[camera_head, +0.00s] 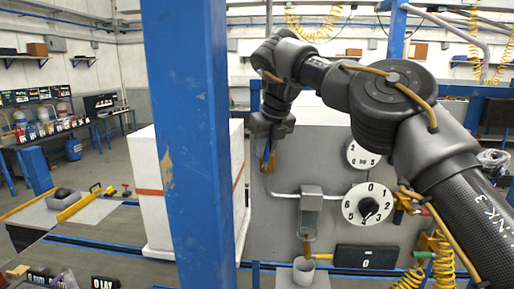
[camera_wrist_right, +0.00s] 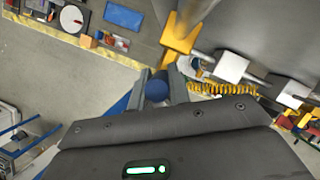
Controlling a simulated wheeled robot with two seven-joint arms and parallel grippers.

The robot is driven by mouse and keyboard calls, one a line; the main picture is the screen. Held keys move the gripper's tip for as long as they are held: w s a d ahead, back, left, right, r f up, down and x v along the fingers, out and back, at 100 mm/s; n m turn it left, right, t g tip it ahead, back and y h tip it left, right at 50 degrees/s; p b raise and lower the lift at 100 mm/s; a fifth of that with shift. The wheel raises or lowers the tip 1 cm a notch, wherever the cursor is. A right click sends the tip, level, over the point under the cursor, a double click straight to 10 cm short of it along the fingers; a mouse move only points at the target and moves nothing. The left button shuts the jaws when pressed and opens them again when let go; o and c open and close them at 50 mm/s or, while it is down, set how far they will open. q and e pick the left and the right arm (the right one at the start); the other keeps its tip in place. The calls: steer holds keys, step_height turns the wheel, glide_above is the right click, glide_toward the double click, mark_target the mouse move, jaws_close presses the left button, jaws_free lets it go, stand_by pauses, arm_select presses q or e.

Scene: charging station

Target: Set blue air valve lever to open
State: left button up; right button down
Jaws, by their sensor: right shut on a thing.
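The blue air valve lever shows its round blue end (camera_wrist_right: 157,89) in the right wrist view. It sits between the two fingers of my right gripper (camera_wrist_right: 158,92), which is shut on it. A yellow fitting (camera_wrist_right: 177,44) lies just beyond the fingertips. In the head view my right gripper (camera_head: 268,146) points down beside the blue post, with a bit of blue and a yellow piece (camera_head: 268,162) under it. The lever's shaft and exact angle are mostly hidden by the gripper. My left gripper is not in view.
A thick blue post (camera_head: 190,140) stands close on the left, before a white box (camera_head: 153,205). The grey panel holds a white numbered dial (camera_head: 367,204) and a second dial (camera_head: 361,154). Yellow coiled hoses (camera_head: 437,262) hang at lower right. A cup (camera_head: 303,270) stands below the panel.

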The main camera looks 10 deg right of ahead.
steer(key=shift+f, duration=0.2)
steer(key=c, duration=1.7)
jaws_free()
steer(key=o, duration=0.4)
steer(key=shift+w, duration=0.2)
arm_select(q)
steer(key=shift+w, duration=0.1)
arm_select(e)
steer(key=shift+s+r, duration=0.1)
steer(key=a+v, duration=0.1)
steer(key=v, duration=0.9)
steer(key=shift+d+r, duration=0.25)
steer(key=shift+d, duration=0.25)
steer(key=shift+s+a, duration=0.1)
